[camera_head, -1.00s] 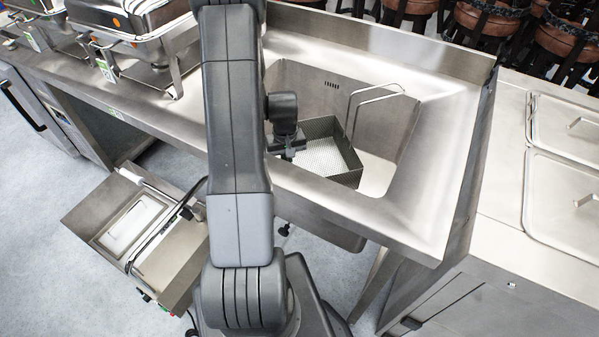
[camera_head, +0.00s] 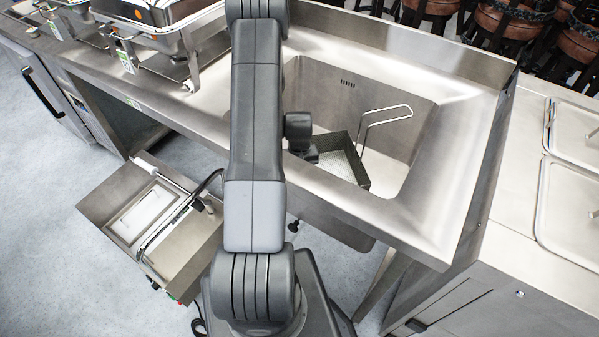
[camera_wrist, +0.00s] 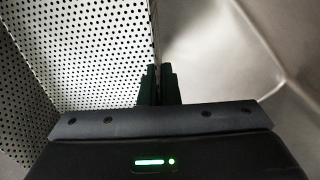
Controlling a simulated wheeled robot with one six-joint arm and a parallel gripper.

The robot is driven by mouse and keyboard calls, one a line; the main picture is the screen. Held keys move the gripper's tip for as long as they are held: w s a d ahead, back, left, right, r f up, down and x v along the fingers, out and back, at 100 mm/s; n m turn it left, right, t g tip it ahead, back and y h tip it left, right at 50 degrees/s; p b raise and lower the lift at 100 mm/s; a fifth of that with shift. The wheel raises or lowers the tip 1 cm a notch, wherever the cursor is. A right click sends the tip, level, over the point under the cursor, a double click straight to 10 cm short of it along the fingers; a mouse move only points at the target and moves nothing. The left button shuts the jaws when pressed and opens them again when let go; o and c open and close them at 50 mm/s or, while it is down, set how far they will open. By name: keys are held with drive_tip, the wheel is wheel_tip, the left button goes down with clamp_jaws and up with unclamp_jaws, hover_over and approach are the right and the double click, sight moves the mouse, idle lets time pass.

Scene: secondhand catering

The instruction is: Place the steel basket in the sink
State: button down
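The steel basket (camera_head: 342,158) is a mesh box with a long wire handle (camera_head: 388,119) rising to the right. In the head view it is inside the basin of the sink (camera_head: 410,135), near the front edge, which hides its lower part. I cannot tell whether it touches the sink floor. My gripper (camera_wrist: 159,88) is at the basket's left side in the head view. In the wrist view its two dark fingers are close together around the edge of the perforated basket wall (camera_wrist: 85,50). My arm covers the left part of the sink in the head view.
A steel counter with chafing dishes (camera_head: 165,25) extends left of the sink. A counter with lidded pans (camera_head: 575,205) stands at right. A steel appliance (camera_head: 120,190) stands at lower left, below counter height. The right part of the basin is clear.

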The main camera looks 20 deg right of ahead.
drive_tip(key=shift+f+b, duration=0.2)
drive_tip(key=shift+b, duration=0.1)
drive_tip(key=c, duration=1.7)
unclamp_jaws()
drive_tip(key=shift+r, duration=0.1)
wheel_tip(320, 180, up, 12)
drive_tip(key=shift+r, duration=0.15)
